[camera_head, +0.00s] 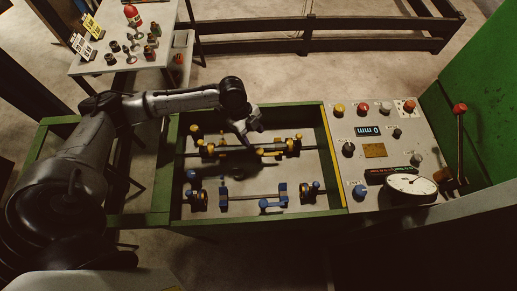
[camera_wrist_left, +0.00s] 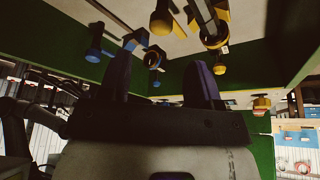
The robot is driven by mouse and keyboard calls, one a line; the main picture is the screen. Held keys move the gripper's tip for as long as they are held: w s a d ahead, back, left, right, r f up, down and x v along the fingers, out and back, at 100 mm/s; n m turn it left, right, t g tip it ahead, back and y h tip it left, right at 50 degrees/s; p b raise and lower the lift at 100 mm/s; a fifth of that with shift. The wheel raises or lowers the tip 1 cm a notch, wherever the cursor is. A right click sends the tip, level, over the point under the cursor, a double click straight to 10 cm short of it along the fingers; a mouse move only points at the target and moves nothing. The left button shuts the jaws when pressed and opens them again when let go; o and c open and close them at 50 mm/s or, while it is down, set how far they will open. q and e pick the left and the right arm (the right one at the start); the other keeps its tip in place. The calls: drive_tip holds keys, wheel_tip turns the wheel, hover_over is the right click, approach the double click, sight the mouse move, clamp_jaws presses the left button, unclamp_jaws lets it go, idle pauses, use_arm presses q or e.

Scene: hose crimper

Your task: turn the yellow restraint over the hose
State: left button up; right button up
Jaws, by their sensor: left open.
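A row of yellow-and-dark fittings lies across the back of the green-framed tray (camera_head: 333,155). The yellow restraint (camera_head: 262,152) appears to be the small yellow piece near the middle of this row, by a thin bar or hose; which way it is turned is too small to tell. My left gripper (camera_head: 248,138) hangs over this row, close behind the restraint. In the left wrist view its two dark fingers (camera_wrist_left: 161,80) are apart with nothing between them. Yellow fittings (camera_wrist_left: 162,20) show beyond the fingertips. My right gripper is not in view.
A blue row of fittings (camera_head: 282,191) lies at the front of the tray. A control panel (camera_head: 375,135) with knobs, a dial (camera_head: 410,185) and a red-topped lever (camera_head: 460,140) stands at right. A side table (camera_head: 150,70) with small parts stands at back left.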

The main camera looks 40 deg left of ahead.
sight(259, 151)
use_arm(q)
drive_tip(key=x, duration=0.8)
drive_tip(key=shift+f, duration=0.1)
clamp_jaws()
idle(0.4)
